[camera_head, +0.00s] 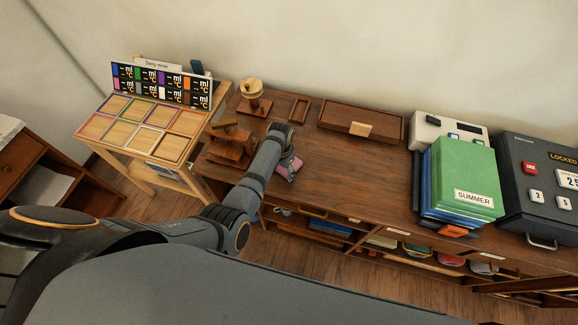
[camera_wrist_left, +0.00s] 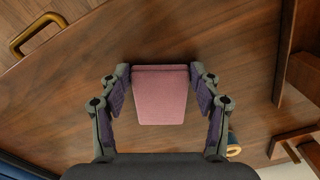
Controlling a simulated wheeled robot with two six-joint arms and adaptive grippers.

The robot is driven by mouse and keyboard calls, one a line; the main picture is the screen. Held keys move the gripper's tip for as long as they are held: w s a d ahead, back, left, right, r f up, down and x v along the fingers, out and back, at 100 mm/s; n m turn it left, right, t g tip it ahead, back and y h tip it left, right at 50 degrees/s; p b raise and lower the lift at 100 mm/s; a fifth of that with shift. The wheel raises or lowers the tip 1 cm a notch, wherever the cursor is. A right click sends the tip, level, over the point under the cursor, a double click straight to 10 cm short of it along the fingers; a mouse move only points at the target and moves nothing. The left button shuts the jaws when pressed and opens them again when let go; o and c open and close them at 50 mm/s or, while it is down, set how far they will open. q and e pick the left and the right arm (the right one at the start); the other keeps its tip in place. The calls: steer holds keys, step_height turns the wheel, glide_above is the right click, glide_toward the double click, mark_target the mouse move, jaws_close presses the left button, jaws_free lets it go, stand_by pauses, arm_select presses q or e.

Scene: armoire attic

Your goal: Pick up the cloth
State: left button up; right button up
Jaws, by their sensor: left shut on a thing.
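The cloth (camera_wrist_left: 160,95) is a pink folded piece, seen in the left wrist view between the two fingers of my left gripper (camera_wrist_left: 160,88). In the head view a small part of the pink cloth (camera_head: 285,162) shows at the end of my left arm, over the brown wooden counter (camera_head: 345,165). My left gripper (camera_head: 291,170) is shut on the cloth. Part of the cloth is hidden by the arm in the head view. I cannot tell whether it touches the counter. My right gripper is not in view.
A wooden stand (camera_head: 229,147) is close left of my left arm. A shallow wooden tray (camera_head: 361,122) lies at the counter's back. Green and blue folders (camera_head: 463,170) and a dark keypad box (camera_head: 540,190) stand right. The counter's middle is clear.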

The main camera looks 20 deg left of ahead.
arm_select(q)
steer(key=shift+c, duration=1.3)
steer(key=shift+r, duration=0.1)
